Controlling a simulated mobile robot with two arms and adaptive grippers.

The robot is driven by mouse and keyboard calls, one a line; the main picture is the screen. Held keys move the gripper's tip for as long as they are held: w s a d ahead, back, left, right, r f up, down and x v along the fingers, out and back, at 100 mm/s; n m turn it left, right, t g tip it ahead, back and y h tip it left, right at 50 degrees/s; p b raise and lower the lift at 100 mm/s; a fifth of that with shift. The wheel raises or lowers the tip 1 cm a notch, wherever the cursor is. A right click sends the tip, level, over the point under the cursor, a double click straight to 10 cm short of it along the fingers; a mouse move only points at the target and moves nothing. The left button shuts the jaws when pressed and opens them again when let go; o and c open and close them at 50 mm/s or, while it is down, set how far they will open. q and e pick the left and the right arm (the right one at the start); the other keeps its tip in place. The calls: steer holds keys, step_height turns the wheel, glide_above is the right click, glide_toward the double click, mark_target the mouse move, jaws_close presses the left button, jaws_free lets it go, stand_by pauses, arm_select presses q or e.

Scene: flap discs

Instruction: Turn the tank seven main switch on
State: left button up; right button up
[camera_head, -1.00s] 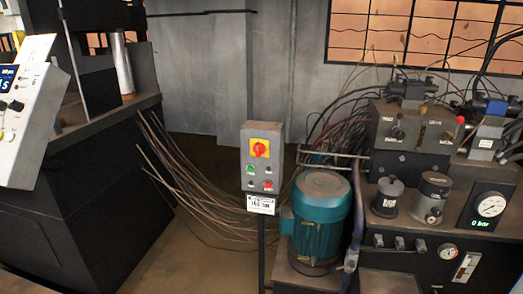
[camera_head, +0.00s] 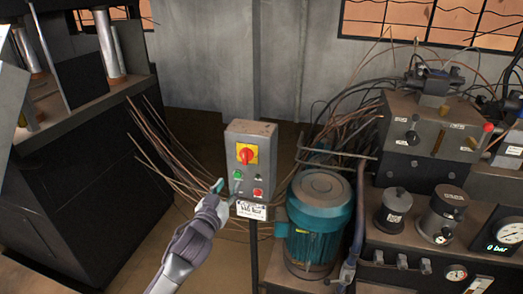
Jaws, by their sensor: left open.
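The main switch is a red rotary knob (camera_head: 246,155) on a yellow plate, high on the front of a grey control box (camera_head: 262,136) on a thin post. Its handle looks roughly upright, but its on or off marking is too small to read. Below it are a green button (camera_head: 238,175) and a red button (camera_head: 258,193). A white label (camera_head: 252,210) hangs under the box; I cannot read a tank number on it. My left gripper (camera_head: 226,188) is open at the lower left edge of the box, below the knob. Contact with the box cannot be told. My right gripper is out of view.
A teal motor (camera_head: 319,205) stands close right of the post, beside a dark hydraulic unit (camera_head: 428,165) with valves and a gauge. A dark press (camera_head: 90,170) stands at left. The space before the box is open.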

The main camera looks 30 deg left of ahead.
mark_target(244, 158)
arm_select(q)
steer(key=x, duration=0.4)
steer(key=r+p+x, duration=0.1)
steer(key=x, duration=0.3)
steer(key=p+x, duration=0.1)
steer(key=x, duration=0.3)
steer(key=shift+r, duration=0.2)
steer(key=shift+x, duration=0.8)
steer(key=shift+s, duration=0.1)
jaws_close()
